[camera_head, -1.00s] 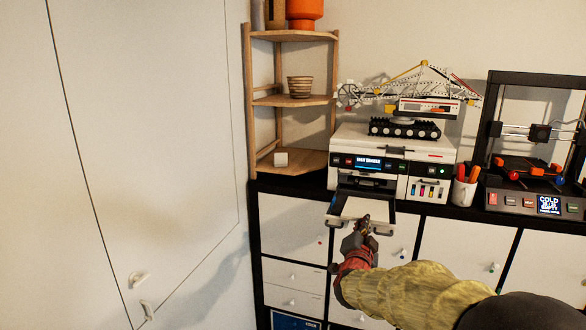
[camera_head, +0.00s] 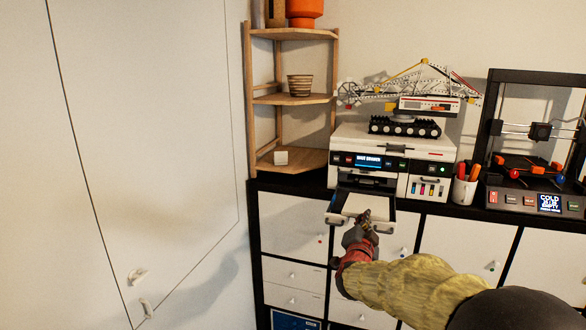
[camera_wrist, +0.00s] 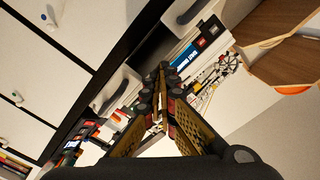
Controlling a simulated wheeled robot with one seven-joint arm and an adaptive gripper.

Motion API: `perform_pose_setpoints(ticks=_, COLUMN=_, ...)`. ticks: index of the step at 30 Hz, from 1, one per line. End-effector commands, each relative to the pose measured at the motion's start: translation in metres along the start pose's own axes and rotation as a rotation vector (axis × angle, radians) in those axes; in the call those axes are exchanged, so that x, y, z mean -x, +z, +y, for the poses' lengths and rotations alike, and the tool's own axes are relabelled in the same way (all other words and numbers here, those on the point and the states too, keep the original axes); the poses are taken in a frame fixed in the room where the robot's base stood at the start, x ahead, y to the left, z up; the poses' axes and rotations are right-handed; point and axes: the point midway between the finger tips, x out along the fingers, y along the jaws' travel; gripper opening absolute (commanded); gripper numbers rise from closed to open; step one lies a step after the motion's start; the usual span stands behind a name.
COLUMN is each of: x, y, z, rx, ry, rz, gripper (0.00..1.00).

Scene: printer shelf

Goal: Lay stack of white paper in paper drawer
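The white printer (camera_head: 345,143) stands on the black-topped cabinet with its paper drawer (camera_head: 332,217) pulled out at the front. A pale, flat stack of white paper (camera_head: 364,203) shows in or just over the drawer; its exact height is unclear. My gripper (camera_head: 366,216) is at the drawer's front edge, overlapping the near edge of the paper. In the wrist view my gripper's fingers (camera_wrist: 155,80) are close together at the tips, with a narrow pale gap between them. Whether they pinch the paper is hidden.
A 3D printer (camera_head: 535,135) and a pen cup (camera_head: 464,190) stand right of the printer. A wooden corner shelf (camera_head: 290,100) is at its left. A crane model (camera_head: 405,127) sits on top. White cabinet doors (camera_head: 462,255) lie below; the floor-side room at left is clear.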

Motion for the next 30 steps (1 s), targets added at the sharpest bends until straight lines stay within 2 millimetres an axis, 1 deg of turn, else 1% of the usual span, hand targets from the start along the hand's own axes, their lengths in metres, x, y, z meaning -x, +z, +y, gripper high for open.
perform_pose_setpoints(ticks=18, x=-0.0109, y=0.0001, z=-0.0001, rx=0.000, ry=0.000, rz=0.000, gripper=0.00)
perform_pose_setpoints(ticks=26, x=-0.0102, y=-0.0001, z=-0.0003, rx=0.000, ry=0.000, rz=0.000, gripper=0.00)
perform_pose_setpoints(ticks=30, x=-0.0036, y=0.0004, z=-0.0002, rx=0.000, ry=-0.001, rz=0.000, gripper=0.00)
